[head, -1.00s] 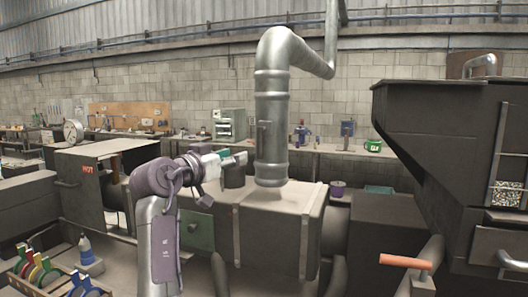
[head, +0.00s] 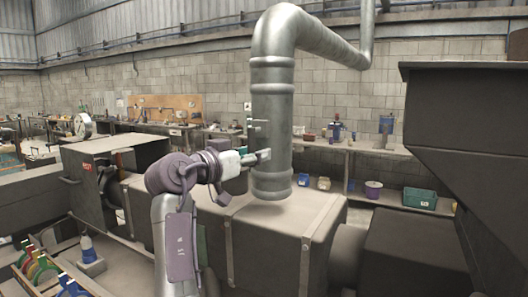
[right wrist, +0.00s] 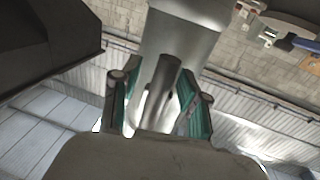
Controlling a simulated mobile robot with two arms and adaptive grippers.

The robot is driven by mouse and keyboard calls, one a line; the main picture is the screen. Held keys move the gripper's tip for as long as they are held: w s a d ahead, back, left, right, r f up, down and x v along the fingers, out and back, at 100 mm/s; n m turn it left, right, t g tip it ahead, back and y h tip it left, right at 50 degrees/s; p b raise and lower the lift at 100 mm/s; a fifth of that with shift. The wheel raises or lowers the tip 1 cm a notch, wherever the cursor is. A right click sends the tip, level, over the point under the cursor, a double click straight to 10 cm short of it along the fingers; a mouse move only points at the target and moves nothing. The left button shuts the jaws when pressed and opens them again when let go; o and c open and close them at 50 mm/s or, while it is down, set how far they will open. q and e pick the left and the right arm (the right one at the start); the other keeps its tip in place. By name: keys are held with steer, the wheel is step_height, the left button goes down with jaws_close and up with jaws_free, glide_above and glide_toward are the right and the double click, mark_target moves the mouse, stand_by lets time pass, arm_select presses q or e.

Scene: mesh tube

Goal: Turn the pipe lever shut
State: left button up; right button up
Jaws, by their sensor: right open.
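My right gripper (head: 262,156) is beside the lower pipe, around the lever's lower end. In the right wrist view, the open right gripper (right wrist: 159,98) has its green-padded fingers on both sides of a dark grey bar, the lever (right wrist: 166,78), in front of the pipe (right wrist: 183,32). I cannot tell whether the fingers touch it. My left gripper is out of view.
The grey machine top (head: 290,215) lies under the pipe. A dark hopper (head: 465,130) fills the right side. A shelf behind holds a green bin (head: 420,198) and a purple pot (head: 373,189). A rack with colored rings (head: 42,268) stands at lower left.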

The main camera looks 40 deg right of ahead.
steer(key=shift+a, duration=0.2)
steer(key=shift+a+r, duration=0.15)
steer(key=shift+c, duration=0.5)
jaws_close()
